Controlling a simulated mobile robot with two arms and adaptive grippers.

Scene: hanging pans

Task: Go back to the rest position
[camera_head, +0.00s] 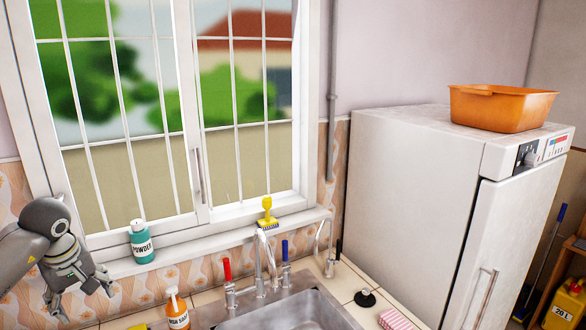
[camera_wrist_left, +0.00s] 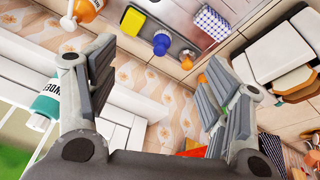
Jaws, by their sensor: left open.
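My left gripper (camera_head: 84,302) is at the lower left in the head view, in front of the window sill and left of the powder bottle (camera_head: 142,242). Its fingers are spread apart with nothing between them. In the left wrist view my left gripper (camera_wrist_left: 155,62) also shows both fingers wide apart, with the tiled wall and counter beyond them. No hanging pans show in either view. My right gripper is not in view.
A sink (camera_head: 290,312) with taps lies at the bottom centre. A dish soap bottle (camera_head: 177,312) stands left of it. A white fridge (camera_head: 420,200) stands at right with an orange basin (camera_head: 502,108) on top.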

